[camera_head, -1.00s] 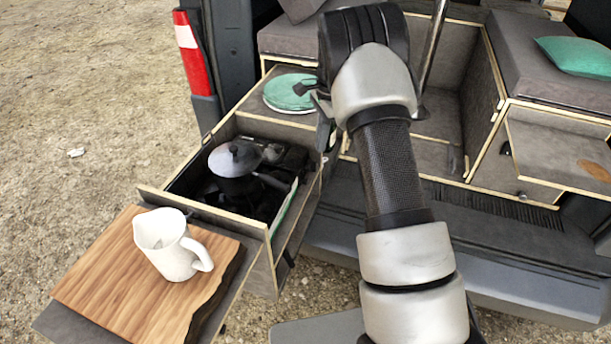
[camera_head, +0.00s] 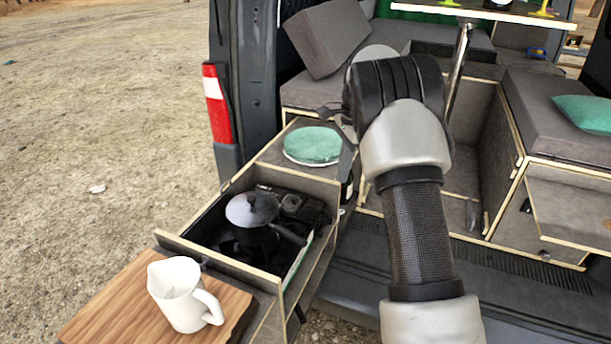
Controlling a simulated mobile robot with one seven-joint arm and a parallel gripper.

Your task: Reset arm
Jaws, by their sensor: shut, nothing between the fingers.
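My arm rises from the bottom right of the view and bends at a dark joint in front of the van's opening. My gripper (camera_head: 328,112) shows only in small part, as a dark shape sticking out to the left of that joint, above the round green-topped lid. It is shut and holds nothing. The rest of it is hidden behind the arm.
A white jug (camera_head: 183,296) stands on a wooden board (camera_head: 112,309) at lower left. A dark pot (camera_head: 252,212) sits in the pulled-out drawer (camera_head: 219,262). A round green disc (camera_head: 312,145) lies behind it. A table (camera_head: 484,13) on a metal post stands inside the van.

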